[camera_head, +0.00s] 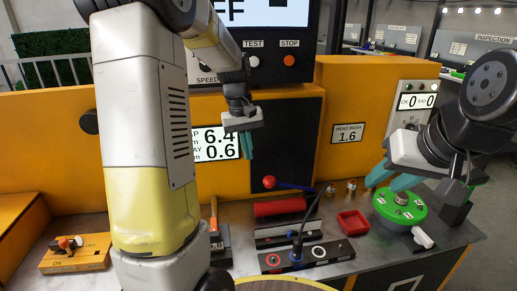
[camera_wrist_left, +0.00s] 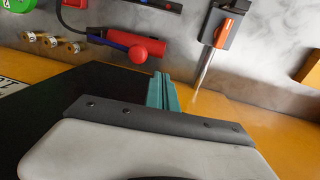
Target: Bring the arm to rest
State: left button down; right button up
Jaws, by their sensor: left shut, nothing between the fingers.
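My left gripper (camera_head: 246,146) hangs in the air in front of the dark panel of the yellow machine, its teal fingers together and empty. In the left wrist view its closed fingers (camera_wrist_left: 162,92) point away over the dark panel, with nothing between them. My right gripper (camera_head: 390,180) is above the green round disc (camera_head: 386,211) at the right of the bench. Its two teal fingers look apart, with no object visible between them.
A red ball-ended lever (camera_head: 270,182) sits below my left gripper; it also shows in the left wrist view (camera_wrist_left: 138,54). The bench holds a red roller (camera_head: 280,207), a red tray (camera_head: 353,223), a black switch block (camera_head: 305,257) and an orange ON/OFF box (camera_head: 75,252).

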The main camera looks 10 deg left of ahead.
pick_arm(q)
jog(key=shift+r, duration=0.1)
jog(key=s+d+r+m+t, duration=0.1)
jog(key=s+r+t, duration=0.1)
jog(key=s, duration=0.5)
jog(key=s+d+r+m+t, duration=0.1)
jog(key=s+r+m, duration=0.1)
jog(key=s+r, duration=0.2)
jog(key=s+d+r+m+t+h, duration=0.1)
jog(key=s+r+m+t, duration=0.1)
jog(key=s, duration=0.8)
jog(key=shift+s+d+r+t, duration=0.25)
jog(key=shift+d+r+t, duration=0.1)
jog(key=shift+r, duration=0.35)
